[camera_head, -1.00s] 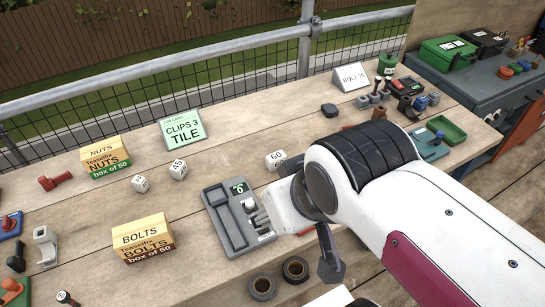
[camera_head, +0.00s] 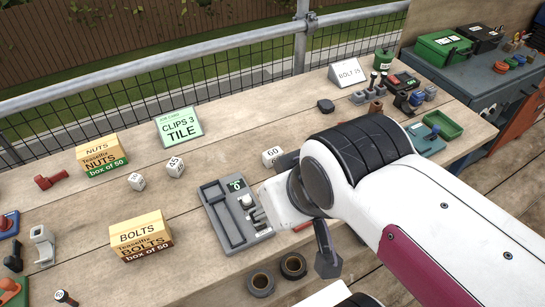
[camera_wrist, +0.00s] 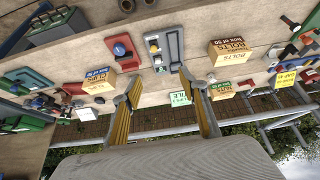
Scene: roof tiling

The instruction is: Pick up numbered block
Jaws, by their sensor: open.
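Several small white numbered blocks lie on the wooden bench in the head view. One marked 60 (camera_head: 271,157) sits just left of my arm, behind the grey tray. Another numbered block (camera_head: 175,167) lies left of it, and a third block (camera_head: 137,182) is further left, in front of the nuts box. My gripper (camera_wrist: 163,88) is open and empty in the wrist view, its two fingers wide apart over the bench. In the head view my arm hides most of the gripper. The wrist view is tilted, and the numbers cannot be read there.
A grey tray with a small display (camera_head: 235,215) lies left of my wrist. A bolts box (camera_head: 141,236), a nuts box (camera_head: 102,157) and a green clips sign (camera_head: 180,128) stand to the left. Two dark rings (camera_head: 293,266) lie near the front edge. A railing runs behind.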

